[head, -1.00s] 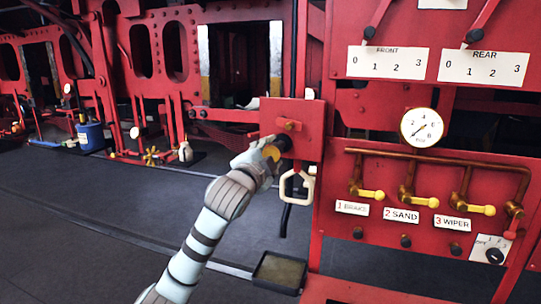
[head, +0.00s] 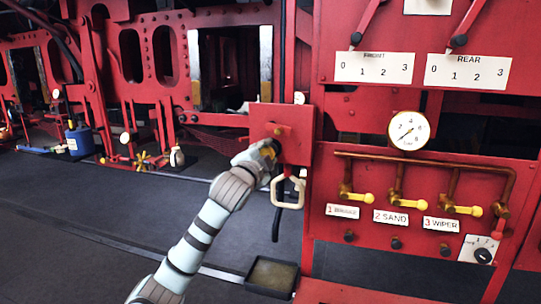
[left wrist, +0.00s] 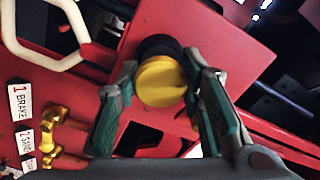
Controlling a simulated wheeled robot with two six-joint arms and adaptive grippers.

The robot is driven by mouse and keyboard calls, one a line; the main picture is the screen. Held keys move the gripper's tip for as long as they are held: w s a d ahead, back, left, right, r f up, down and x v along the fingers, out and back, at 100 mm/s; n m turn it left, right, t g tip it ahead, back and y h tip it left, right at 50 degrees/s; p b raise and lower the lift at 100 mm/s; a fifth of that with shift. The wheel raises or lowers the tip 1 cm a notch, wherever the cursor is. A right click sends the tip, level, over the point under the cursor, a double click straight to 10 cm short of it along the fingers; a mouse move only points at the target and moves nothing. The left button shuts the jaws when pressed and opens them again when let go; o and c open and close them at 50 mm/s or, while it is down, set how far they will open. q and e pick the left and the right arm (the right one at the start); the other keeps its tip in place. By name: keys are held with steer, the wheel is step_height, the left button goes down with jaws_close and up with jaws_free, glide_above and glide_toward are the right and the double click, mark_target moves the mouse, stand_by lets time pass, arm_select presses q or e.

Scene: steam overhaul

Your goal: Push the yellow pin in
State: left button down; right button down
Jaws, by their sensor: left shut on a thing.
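The yellow pin (left wrist: 161,82) shows its round yellow head in the left wrist view, in front of a black collar (left wrist: 158,46) on a red plate. My left gripper (left wrist: 158,78) is shut on the pin, with one finger on each side of its head. In the head view the gripper (head: 266,152) is at the front of the red box (head: 296,122). Its fingers hide most of the pin there. How deep the pin sits in the collar is hard to tell. My right gripper is in neither view.
A cream loop handle (head: 289,204) hangs just below the box and shows close by in the left wrist view (left wrist: 38,62). A red panel with a pressure gauge (head: 409,129) and yellow valve levers stands to the right. A dark tray (head: 271,275) lies low in front.

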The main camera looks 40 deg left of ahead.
arm_select(q)
steer(key=c, duration=1.3)
jaws_free()
steer(key=shift+r, duration=0.2)
steer(key=shift+c, duration=0.2)
steer(key=shift+o, duration=1.4)
steer(key=shift+w+f, duration=0.1)
steer(key=shift+w, duration=0.05)
steer(key=shift+w+a+f, duration=0.15)
steer(key=shift+w+a, duration=0.05)
steer(key=v, duration=1.2)
